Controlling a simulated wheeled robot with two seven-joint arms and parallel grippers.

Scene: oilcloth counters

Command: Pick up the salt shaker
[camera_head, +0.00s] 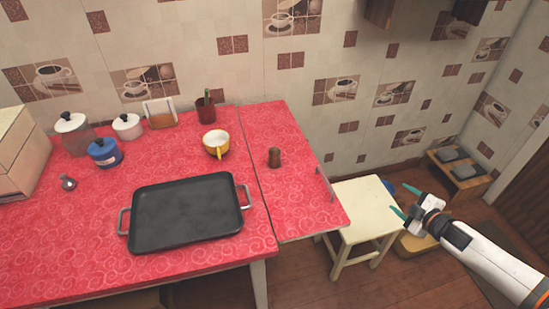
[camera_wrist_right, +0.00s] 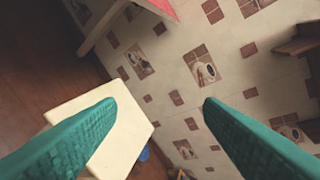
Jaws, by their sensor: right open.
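A small brown shaker (camera_head: 274,157) stands upright on the narrow right section of the red counter, and I take it for the salt shaker. A small dark-silver item (camera_head: 68,183) sits at the far left of the counter; its kind is hard to tell. My right gripper (camera_head: 398,197) is open and empty, off the counter's right side, above the floor near a stool. In the right wrist view its two green fingers (camera_wrist_right: 159,102) are wide apart with nothing between them, and the shaker does not show. My left gripper is not in view.
A black tray (camera_head: 188,212) lies on the red counter (camera_head: 60,255). A cream stool (camera_head: 368,204) stands between the counter and my right gripper. The counter around the shaker is clear.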

